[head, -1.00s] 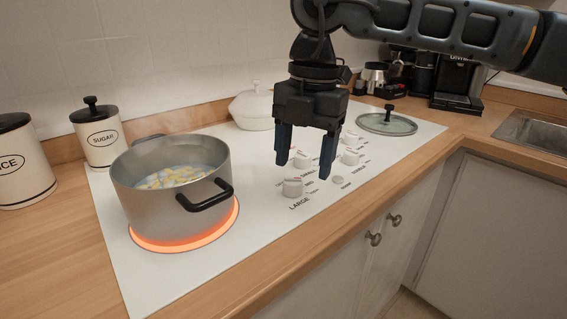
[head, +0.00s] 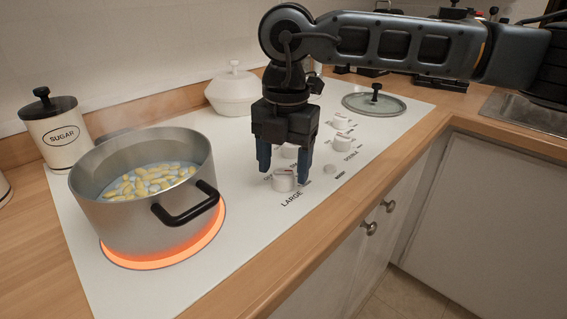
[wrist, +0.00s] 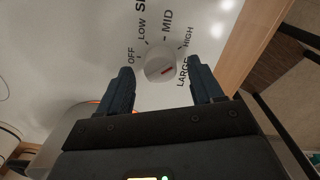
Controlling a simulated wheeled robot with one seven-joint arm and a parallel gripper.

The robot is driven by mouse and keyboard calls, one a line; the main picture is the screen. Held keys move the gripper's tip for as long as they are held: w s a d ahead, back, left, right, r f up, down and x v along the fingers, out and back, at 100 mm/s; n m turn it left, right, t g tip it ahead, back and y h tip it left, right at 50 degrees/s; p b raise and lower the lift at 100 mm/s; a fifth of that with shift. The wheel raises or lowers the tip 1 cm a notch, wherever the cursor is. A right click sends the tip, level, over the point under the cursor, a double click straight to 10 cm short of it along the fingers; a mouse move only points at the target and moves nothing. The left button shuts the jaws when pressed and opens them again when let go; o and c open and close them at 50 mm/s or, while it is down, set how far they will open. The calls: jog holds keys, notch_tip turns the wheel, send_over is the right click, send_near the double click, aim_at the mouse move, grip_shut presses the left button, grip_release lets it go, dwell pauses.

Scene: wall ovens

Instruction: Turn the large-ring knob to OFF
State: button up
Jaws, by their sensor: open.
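The large-ring knob (head: 284,181) is a white round knob beside the printed word LARGE on the white cooktop. My gripper (head: 284,170) points down at the knob. It is open, with one blue finger on each side of the knob. In the wrist view my gripper (wrist: 160,70) has the knob between its fingertips, with gaps visible; contact cannot be told. The large ring (head: 212,238) glows orange under the pot.
A grey pot (head: 140,220) with yellow and pale pieces in liquid stands left of my gripper, its black handle towards the knob. Other white knobs (head: 341,122) lie behind. A white lidded dish (head: 235,92) and a glass lid (head: 375,106) are at the back.

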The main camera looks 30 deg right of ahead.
jog(key=shift+f, duration=0.25)
jog(key=c, duration=1.1)
